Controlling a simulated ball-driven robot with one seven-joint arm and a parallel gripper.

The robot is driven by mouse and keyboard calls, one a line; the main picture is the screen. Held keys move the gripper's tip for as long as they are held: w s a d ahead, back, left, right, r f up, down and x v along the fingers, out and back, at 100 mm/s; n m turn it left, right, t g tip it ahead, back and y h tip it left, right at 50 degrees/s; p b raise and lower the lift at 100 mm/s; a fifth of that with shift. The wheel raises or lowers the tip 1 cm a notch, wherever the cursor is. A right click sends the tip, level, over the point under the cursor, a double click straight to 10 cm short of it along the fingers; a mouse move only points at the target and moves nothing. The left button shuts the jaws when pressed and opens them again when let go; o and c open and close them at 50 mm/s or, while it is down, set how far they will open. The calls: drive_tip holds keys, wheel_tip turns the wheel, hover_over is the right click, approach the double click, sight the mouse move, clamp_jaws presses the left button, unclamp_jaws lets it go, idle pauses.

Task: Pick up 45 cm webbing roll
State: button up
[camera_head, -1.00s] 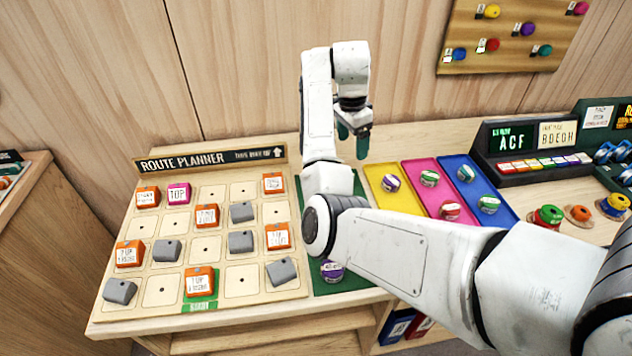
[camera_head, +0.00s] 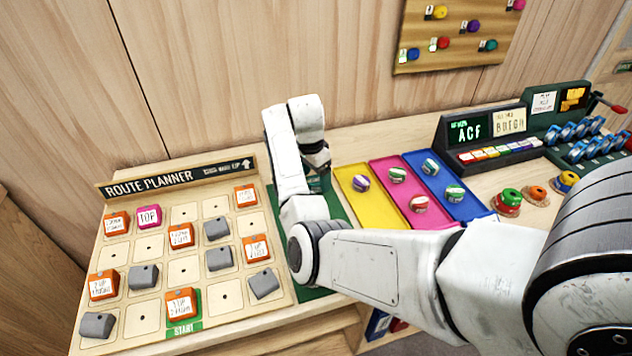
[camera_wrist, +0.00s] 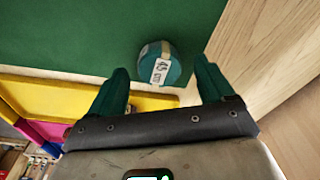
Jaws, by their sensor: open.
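The webbing roll (camera_wrist: 158,66) is teal with a pale band and a white label that seems to read 45 cm. It lies on the green mat (camera_wrist: 70,35), near the mat's edge. My gripper (camera_wrist: 161,64) is open, with one green finger on each side of the roll in the wrist view. I cannot tell how much height is left between fingers and roll. In the head view my gripper (camera_head: 320,180) is low over the far part of the green mat, and the roll is hidden there behind my arm.
Yellow (camera_head: 353,190), pink (camera_head: 383,172) and blue (camera_head: 468,211) trays with rolls stand right of the mat. The route planner board (camera_head: 225,290) with orange and grey blocks is on the left. The wooden wall rises close behind.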

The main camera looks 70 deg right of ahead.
drive_tip(key=shift+f, duration=0.55)
drive_tip(key=c, duration=1.1)
drive_tip(key=shift+r, duration=0.1)
drive_tip(key=shift+c, duration=0.2)
